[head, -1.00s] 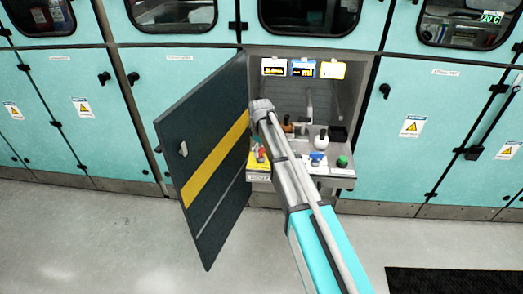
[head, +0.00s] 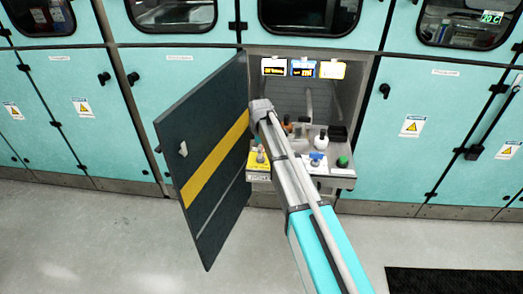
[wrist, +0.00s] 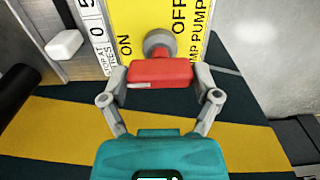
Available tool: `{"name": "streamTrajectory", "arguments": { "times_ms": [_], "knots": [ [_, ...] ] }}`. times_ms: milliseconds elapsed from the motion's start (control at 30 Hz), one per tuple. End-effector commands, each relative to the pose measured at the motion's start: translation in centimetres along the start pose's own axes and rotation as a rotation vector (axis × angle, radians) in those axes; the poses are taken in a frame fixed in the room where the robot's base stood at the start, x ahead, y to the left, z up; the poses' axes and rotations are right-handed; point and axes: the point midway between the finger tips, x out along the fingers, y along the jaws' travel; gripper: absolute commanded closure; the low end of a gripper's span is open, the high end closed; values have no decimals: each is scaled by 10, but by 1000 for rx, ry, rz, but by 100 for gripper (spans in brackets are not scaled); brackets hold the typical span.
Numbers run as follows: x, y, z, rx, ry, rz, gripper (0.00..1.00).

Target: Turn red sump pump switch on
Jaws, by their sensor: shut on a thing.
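The red sump pump switch (wrist: 160,73) sits on a grey round hub on a yellow panel (wrist: 150,20) in the wrist view. Its red bar lies level across that picture. The panel reads "ON" on the left and "OFF" at upper right, with "PUMP" beside it. My gripper (wrist: 161,80) is shut on the red bar, one finger at each end. In the head view the yellow panel (head: 257,172) is at the left of the open compartment's shelf, and my arm partly hides that area; I cannot make out the gripper there.
The dark door (head: 205,165) with a yellow stripe stands open close to the left of my arm. A white bottle (head: 320,140) and a green knob (head: 342,162) are on the shelf to the right. Three small displays (head: 303,68) hang above.

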Motion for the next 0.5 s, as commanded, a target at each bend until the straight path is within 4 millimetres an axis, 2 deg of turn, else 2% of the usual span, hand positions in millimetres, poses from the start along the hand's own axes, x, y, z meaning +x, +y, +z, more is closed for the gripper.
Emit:
{"name": "streamTrajectory", "arguments": {
  "times_ms": [133, 167, 233, 500],
  "knots": [
    [0, 0, 0, -3, 0, -1, 68],
    [0, 0, 0, -3, 0, -1, 15],
    [0, 0, 0, -2, 0, -1, 2],
    [0, 0, 0, -1, 0, 0, 0]
  ]
}}
